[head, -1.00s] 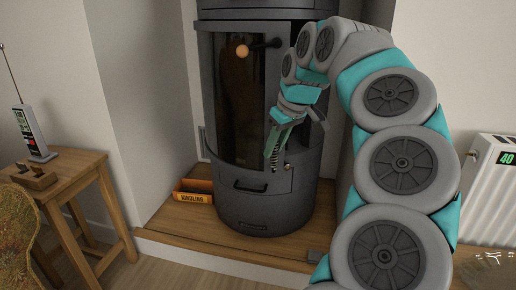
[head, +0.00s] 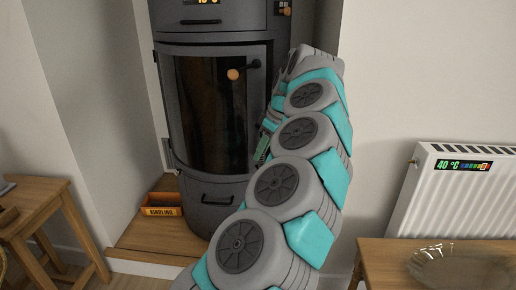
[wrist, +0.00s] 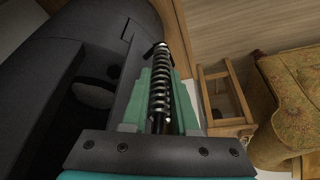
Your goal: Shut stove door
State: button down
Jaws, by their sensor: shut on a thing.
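The dark grey stove (head: 209,192) stands upright in the alcove. Its curved door (head: 208,112) has a dark glass pane. My gripper (head: 262,150) is at the stove's right side, partly hidden by my arm. In the wrist view, the green fingers of my gripper (wrist: 160,80) are closed around a coiled metal handle (wrist: 159,95). The dark stove body fills the left of that view.
A kindling box (head: 161,211) sits on the wooden hearth left of the stove. A wooden stool (head: 50,205) stands at left. A white radiator (head: 450,205) and a wooden table (head: 400,255) with a glass dish are at right. The wrist view shows a patterned chair (wrist: 290,95).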

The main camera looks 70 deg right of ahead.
jog(key=d+n+p, duration=0.1)
jog(key=d+p, duration=0.4)
jog(key=d, duration=0.1)
jog(key=shift+s+d+p, duration=0.2)
jog(key=shift+d+p, duration=0.1)
dwell(0.3)
jog(key=shift+d+n+y, duration=0.15)
jog(key=shift+n+y, duration=0.15)
dwell(0.3)
jog(key=c, duration=0.7)
grip_release()
jog(key=shift+s+a+r+b, duration=0.8)
jog(key=shift+a+r+b, duration=0.05)
jog(key=shift+a, duration=1.7)
jog(key=shift+s+a+r+b, duration=0.75)
jog(key=shift+a+r+b, duration=0.1)
jog(key=shift+a, duration=1.75)
jog(key=shift+s+a+r+b, duration=0.8)
jog(key=shift+a+b, duration=0.05)
jog(key=shift+a, duration=1.7)
